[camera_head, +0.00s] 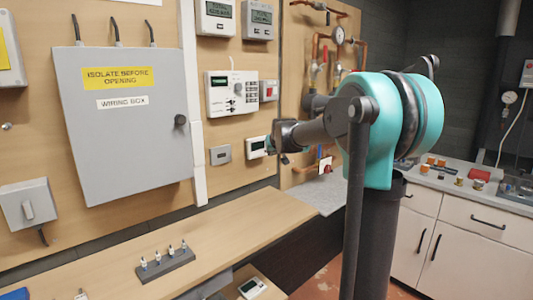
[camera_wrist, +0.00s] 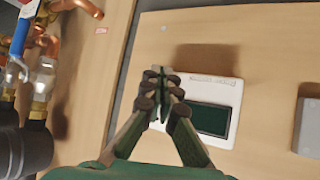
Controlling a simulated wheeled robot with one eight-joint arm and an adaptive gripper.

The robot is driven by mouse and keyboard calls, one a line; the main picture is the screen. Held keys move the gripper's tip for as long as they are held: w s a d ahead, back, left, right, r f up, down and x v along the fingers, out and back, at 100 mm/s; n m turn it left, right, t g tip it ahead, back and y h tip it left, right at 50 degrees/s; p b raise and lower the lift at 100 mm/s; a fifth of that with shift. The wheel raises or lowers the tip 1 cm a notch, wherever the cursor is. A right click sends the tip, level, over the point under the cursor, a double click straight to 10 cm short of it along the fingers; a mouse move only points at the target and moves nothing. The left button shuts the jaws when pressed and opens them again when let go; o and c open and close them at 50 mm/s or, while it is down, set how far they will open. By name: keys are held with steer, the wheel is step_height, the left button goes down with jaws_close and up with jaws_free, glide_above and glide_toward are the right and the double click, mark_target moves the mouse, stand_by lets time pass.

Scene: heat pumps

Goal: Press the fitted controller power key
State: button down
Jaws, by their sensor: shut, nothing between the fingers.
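The fitted controller (camera_head: 254,147) is a small white unit with a dark screen on the wooden wall board. In the wrist view the white controller (camera_wrist: 226,92) appears inverted, its dark screen in the lower part and small lettering along the upper edge. My gripper (camera_wrist: 165,92) is shut and empty, with its fingertips in front of the side of the controller beside the screen. In the head view my gripper (camera_head: 281,151) is at the controller's right edge. The fingers cover part of the face, and I cannot make out the power key or tell whether they touch.
A grey plate (camera_head: 221,154) is beside the controller, with a larger keyed panel (camera_head: 218,106) above. Copper pipes (camera_wrist: 52,42) and valves are nearby. A wooden bench (camera_head: 225,226) below carries a small rack (camera_head: 166,264). Another white controller (camera_head: 252,288) lies lower down.

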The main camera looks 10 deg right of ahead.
steer(key=shift+s+d, duration=0.1)
steer(key=shift+s, duration=0.05)
steer(key=s+d, duration=0.1)
steer(key=s, duration=0.1)
steer(key=s+d, duration=0.2)
stand_by(0.7)
steer(key=s+d+f+g, duration=0.1)
steer(key=s+f+g, duration=0.1)
steer(key=s+f, duration=0.7)
steer(key=s+d+f+g, duration=0.1)
steer(key=s+f+g, duration=0.1)
steer(key=s+f, duration=0.8)
steer(key=s+d+f+m+g+h, duration=0.1)
steer(key=s+f, duration=0.8)
steer(key=s, duration=1.1)
steer(key=shift+s+f+g, duration=0.3)
steer(key=shift+s+g, duration=0.05)
steer(key=shift+g, duration=0.45)
